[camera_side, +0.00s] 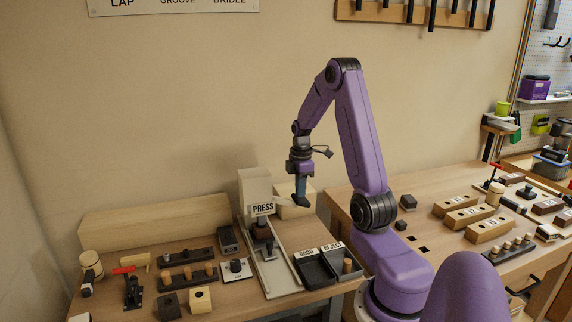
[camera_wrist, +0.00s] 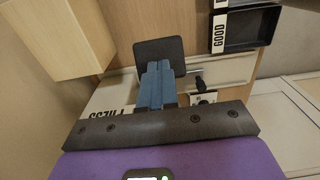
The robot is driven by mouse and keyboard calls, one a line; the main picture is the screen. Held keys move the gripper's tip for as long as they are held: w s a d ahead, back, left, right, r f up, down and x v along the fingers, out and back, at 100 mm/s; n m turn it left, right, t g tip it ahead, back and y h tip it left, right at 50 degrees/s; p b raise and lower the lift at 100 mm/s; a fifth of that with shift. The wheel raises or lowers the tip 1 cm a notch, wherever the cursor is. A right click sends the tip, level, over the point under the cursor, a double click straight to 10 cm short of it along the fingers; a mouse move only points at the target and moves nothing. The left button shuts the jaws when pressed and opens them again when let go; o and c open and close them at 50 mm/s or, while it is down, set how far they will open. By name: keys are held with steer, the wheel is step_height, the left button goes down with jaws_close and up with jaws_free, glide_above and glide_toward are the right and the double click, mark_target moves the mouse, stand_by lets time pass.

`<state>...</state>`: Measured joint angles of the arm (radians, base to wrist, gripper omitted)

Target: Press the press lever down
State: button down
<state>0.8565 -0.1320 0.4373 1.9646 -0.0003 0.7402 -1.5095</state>
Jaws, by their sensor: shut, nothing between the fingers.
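The press (camera_side: 256,187) is a pale block with a PRESS label, standing at the back of the left bench in the side view. Its label also shows at the left in the wrist view (camera_wrist: 92,111). My gripper (camera_side: 300,203) points down just right of the press, above the bench. Its blue fingers are together and empty in the wrist view (camera_wrist: 158,66). A dark square plate (camera_wrist: 160,45) shows past the fingertips there. I cannot tell whether it is the press lever, or whether the fingers touch it.
The GOOD and REJECT trays (camera_side: 318,279) lie in front, right of the press's pale base strip (camera_side: 279,279). A pale wooden box (camera_wrist: 58,38) stands close beside the gripper. Dark blocks, pegs and a red-handled clamp (camera_side: 124,270) crowd the bench's left.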

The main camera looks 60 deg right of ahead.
steer(key=shift+w+a+f, duration=0.1)
steer(key=shift+f, duration=0.15)
step_height(320, 180, up, 18)
steer(key=w+a, duration=0.1)
stand_by(1.4)
steer(key=shift+w+a, duration=0.1)
steer(key=shift+w, duration=0.05)
